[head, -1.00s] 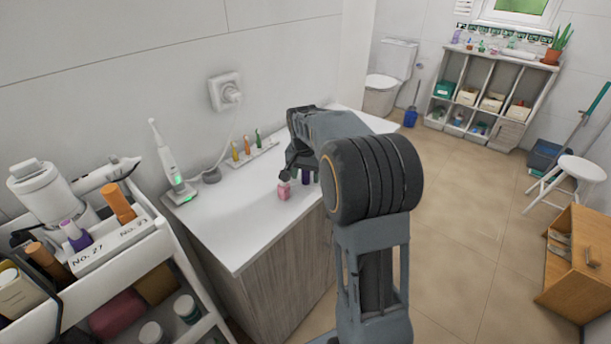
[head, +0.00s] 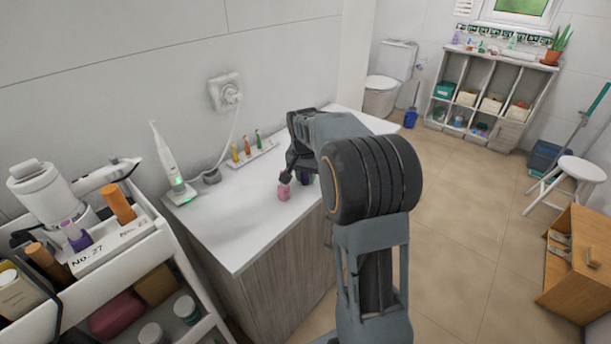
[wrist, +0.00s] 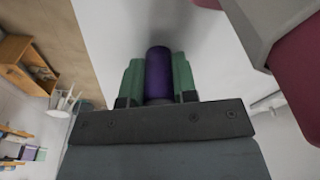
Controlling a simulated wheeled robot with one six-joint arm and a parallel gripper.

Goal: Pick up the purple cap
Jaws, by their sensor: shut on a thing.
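The purple cap (wrist: 158,73) is a short, dark purple cylinder. In the wrist view it stands between the two green pads of my gripper (wrist: 158,80), which is shut on it with a pad against each side. In the head view my gripper (head: 298,168) is low over the white counter top, just behind a pink bottle. My arm and gripper hide most of the purple cap there.
The pink bottle (head: 284,188) stands on the counter (head: 232,216) close to my gripper; a large pink shape shows at the wrist view's upper right. An electric toothbrush (head: 171,160) and a rack of small coloured items (head: 247,153) stand farther back. The cart (head: 150,240) is at left.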

